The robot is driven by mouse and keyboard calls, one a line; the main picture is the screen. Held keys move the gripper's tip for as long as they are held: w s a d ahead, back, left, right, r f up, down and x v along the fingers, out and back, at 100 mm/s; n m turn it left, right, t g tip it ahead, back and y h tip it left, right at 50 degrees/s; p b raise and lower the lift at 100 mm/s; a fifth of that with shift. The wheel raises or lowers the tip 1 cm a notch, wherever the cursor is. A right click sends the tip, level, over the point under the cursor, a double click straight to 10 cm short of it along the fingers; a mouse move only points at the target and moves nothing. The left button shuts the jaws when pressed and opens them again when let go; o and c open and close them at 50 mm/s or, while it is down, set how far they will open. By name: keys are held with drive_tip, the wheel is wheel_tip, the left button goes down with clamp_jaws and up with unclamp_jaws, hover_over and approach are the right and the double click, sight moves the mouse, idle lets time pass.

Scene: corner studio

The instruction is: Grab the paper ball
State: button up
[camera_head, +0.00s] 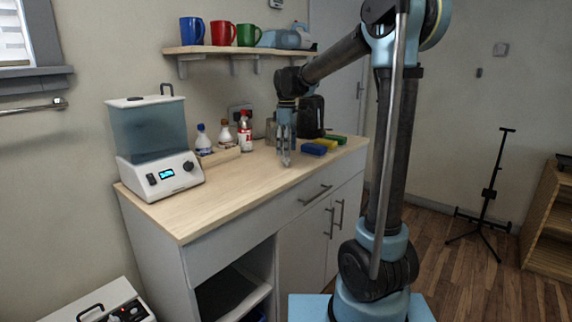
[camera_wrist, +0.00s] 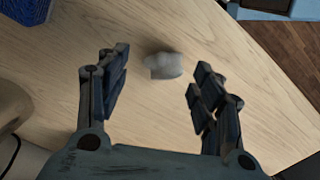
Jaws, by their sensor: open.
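The paper ball (camera_wrist: 164,66) is a small crumpled grey-white lump on the wooden counter, near the top middle of the wrist view. My gripper (camera_wrist: 158,78) is open, its two dark fingers apart on the left and right of the ball. The ball shows between and slightly beyond the fingertips, and I see no contact with it. In the head view my gripper (camera_head: 285,160) points down over the counter, and the ball cannot be made out clearly there.
On the counter (camera_head: 215,205) stand a water-bath-like device (camera_head: 155,150) and bottles (camera_head: 244,132) at left and back. Blue, yellow and green blocks (camera_head: 325,143) lie right of my gripper. A shelf with mugs (camera_head: 220,33) hangs above. The counter's front left is clear.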

sight(286, 158)
drive_tip(key=shift+s+f, duration=0.15)
drive_tip(key=shift+f, duration=1)
drive_tip(key=shift+s+f, duration=0.15)
drive_tip(key=shift+f, duration=0.95)
drive_tip(key=shift+c, duration=0.2)
drive_tip(key=c, duration=0.7)
